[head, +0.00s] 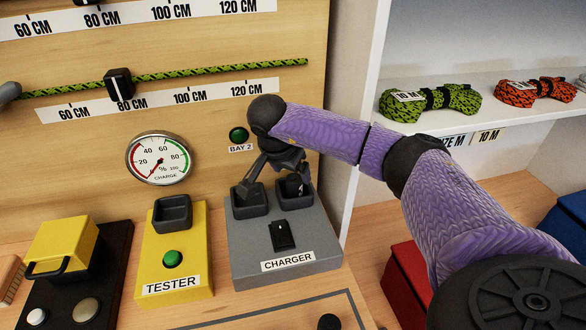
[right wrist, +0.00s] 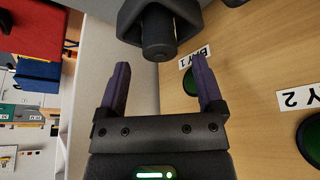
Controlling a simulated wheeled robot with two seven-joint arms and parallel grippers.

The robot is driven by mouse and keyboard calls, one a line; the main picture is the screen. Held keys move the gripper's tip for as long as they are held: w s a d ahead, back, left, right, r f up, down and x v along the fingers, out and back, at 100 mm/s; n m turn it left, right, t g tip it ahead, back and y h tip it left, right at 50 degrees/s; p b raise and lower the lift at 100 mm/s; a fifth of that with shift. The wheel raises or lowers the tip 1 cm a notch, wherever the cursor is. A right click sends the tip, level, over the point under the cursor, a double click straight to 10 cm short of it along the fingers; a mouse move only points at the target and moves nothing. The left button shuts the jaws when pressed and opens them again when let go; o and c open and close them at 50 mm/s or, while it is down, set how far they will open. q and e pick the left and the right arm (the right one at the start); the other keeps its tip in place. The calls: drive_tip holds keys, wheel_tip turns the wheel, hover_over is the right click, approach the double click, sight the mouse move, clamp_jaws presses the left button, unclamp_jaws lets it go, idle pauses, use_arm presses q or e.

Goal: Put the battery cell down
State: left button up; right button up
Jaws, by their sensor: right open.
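The grey charger (head: 285,245) has two dark sockets on top. My right gripper (head: 278,180) is over the right socket (head: 296,202), with its jaws open. A dark piece with a round top, which looks like the battery cell (head: 294,184), stands in that socket, partly hidden by the gripper. In the right wrist view its dark knobbed end (right wrist: 158,32) lies just beyond and between the open fingertips (right wrist: 160,72), apart from both. The left socket (head: 249,203) looks empty. My left gripper is not in view.
A yellow tester (head: 172,260) with an empty-looking dark socket stands left of the charger. A yellow block (head: 62,243) sits farther left. A shelf upright (head: 358,110) and a red box (head: 408,285) are to the right. The bay 1 lamp (right wrist: 190,82) is close to one finger.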

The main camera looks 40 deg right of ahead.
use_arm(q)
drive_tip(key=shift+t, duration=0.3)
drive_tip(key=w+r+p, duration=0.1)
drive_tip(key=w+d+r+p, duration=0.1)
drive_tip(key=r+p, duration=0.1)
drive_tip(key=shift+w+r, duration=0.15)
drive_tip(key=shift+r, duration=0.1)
use_arm(e)
drive_tip(key=v, duration=1)
